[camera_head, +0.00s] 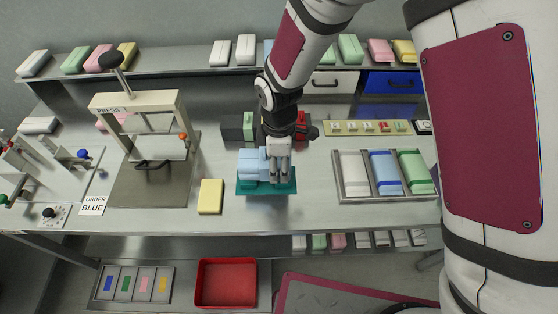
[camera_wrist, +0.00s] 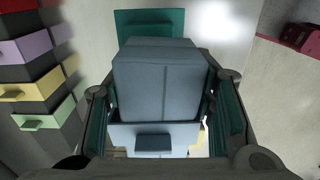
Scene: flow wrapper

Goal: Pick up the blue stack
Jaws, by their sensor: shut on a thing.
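The blue stack (camera_head: 251,163) is a pile of light blue pieces on a teal base (camera_head: 265,189) at the middle of the steel bench. My gripper (camera_head: 279,170) reaches down onto it from above and hides its right part. In the wrist view the stack (camera_wrist: 155,85) fills the space between the two fingers of my gripper (camera_wrist: 160,130), which are shut on it. Part of the teal base (camera_wrist: 130,22) shows beyond it. I cannot tell whether the stack is lifted clear of the base.
A yellow block (camera_head: 210,196) lies just left of the base. The press (camera_head: 140,130) stands farther left, by an "ORDER BLUE" card (camera_head: 92,205). A metal tray (camera_head: 388,192) with white, blue and green packs is to the right. Small drawers (camera_head: 240,127) stand behind my gripper.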

